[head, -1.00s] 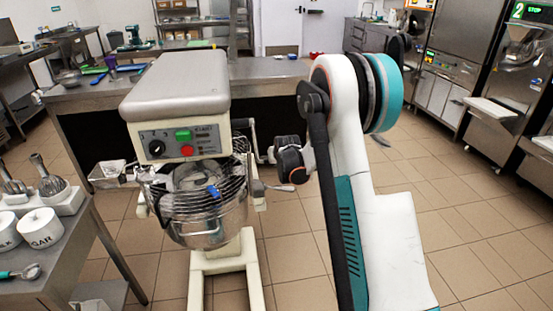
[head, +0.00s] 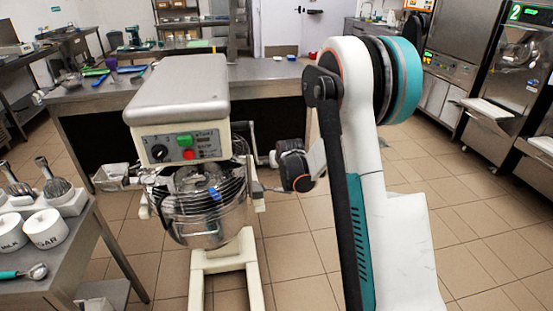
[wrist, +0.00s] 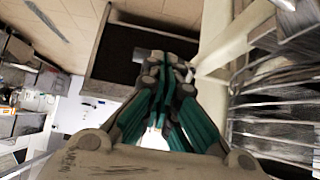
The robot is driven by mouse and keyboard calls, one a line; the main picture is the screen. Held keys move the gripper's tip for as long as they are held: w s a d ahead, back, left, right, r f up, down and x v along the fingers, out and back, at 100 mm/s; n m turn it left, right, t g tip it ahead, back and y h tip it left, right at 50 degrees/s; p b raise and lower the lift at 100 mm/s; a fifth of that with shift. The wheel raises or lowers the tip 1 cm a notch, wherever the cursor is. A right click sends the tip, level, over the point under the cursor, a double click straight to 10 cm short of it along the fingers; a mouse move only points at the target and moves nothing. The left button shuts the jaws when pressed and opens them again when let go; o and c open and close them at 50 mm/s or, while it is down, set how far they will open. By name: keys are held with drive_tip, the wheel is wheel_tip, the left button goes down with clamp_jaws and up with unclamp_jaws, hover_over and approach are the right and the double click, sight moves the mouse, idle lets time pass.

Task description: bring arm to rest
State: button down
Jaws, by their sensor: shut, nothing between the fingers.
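My gripper (wrist: 165,75) shows in the wrist view with its teal-sided fingers together and nothing between them. In the head view the fingers are hidden. There my white and teal arm stands upright right of centre, folded, with a dark wrist part reaching left towards the mixer. The planetary mixer (head: 180,95) stands left of my arm, with a green and a red button on its front. Its wire guard and steel bowl (head: 208,215) sit below the head. In the wrist view the guard's wires (wrist: 270,115) pass to the right of my gripper, apart from it.
A steel counter (head: 265,75) runs behind the mixer. A side table at the left holds white canisters (head: 46,228) and whisks (head: 52,180). Freezer machines (head: 520,75) line the right wall. Tiled floor right of my arm is free.

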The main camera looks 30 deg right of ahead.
drive_tip(key=s+a+r+n+g+y, duration=0.1)
drive_tip(key=s+a+r, duration=0.5)
drive_tip(key=s+r, duration=0.3)
drive_tip(key=s+a+r+n, duration=0.1)
drive_tip(key=s+a+r, duration=0.55)
drive_tip(key=s, duration=0.45)
drive_tip(key=s+a+r, duration=0.1)
drive_tip(key=s+a, duration=0.3)
drive_tip(key=s, duration=0.6)
drive_tip(key=s+a+r+n+g+y+p, duration=0.1)
drive_tip(key=s+a, duration=0.3)
drive_tip(key=s, duration=0.7)
drive_tip(key=shift+r+y, duration=0.2)
drive_tip(key=shift+y, duration=0.1)
drive_tip(key=shift+w, duration=0.1)
